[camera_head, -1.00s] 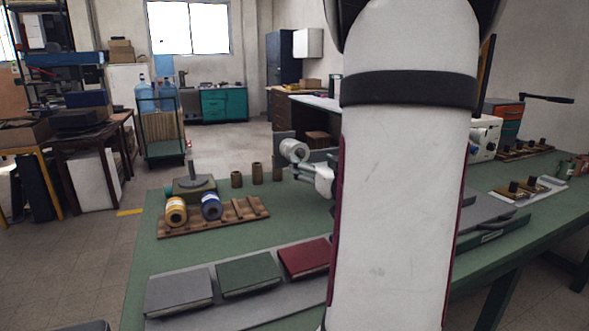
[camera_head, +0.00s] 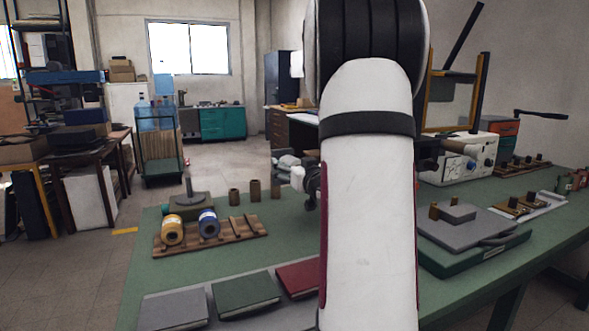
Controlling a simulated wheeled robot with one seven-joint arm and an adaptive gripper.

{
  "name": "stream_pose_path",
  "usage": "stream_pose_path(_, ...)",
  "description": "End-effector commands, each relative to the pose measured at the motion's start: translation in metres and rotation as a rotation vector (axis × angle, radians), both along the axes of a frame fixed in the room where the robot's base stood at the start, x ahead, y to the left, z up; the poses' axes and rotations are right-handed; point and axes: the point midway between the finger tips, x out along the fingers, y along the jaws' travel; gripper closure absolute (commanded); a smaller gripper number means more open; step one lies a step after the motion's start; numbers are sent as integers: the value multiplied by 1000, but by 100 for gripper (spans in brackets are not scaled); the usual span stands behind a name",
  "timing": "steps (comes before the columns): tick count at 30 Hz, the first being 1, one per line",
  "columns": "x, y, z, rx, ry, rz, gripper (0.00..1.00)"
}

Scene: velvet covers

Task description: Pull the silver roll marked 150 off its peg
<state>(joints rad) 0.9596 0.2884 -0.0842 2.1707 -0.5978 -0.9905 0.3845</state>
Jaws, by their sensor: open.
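No roll marked 150 can be made out, and its peg cannot be picked out; the large arm link hides the middle of the table. My gripper (camera_head: 311,186) shows only as a dark part beside the left edge of my arm, over the green table (camera_head: 230,261). It is open, with its fingertips mostly hidden. A pale grey rounded shape shows just left of it; I cannot tell what it is. A gold roll (camera_head: 173,232) and a blue roll (camera_head: 208,225) lie on a slatted wooden rack (camera_head: 245,226) at the left.
A stand with an upright post (camera_head: 189,188) and several brown cylinders (camera_head: 255,189) stand behind the rack. Grey, green (camera_head: 245,294) and red (camera_head: 298,278) books lie in front. A white machine (camera_head: 461,160) and a grey plate (camera_head: 450,232) are at the right. Bare table lies between rack and books.

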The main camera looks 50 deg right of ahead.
Motion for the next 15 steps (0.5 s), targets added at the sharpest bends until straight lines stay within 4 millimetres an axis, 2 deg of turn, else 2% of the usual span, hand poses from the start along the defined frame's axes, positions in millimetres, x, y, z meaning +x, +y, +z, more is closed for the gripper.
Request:
stream_pose_path(5, 0, 0, 0, 0, 0, 0, 31)
stream_pose_path(12, 0, 0, 0, 0, 0, 0, 83)
stream_pose_path(15, 0, 0, 0, 0, 0, 0, 83)
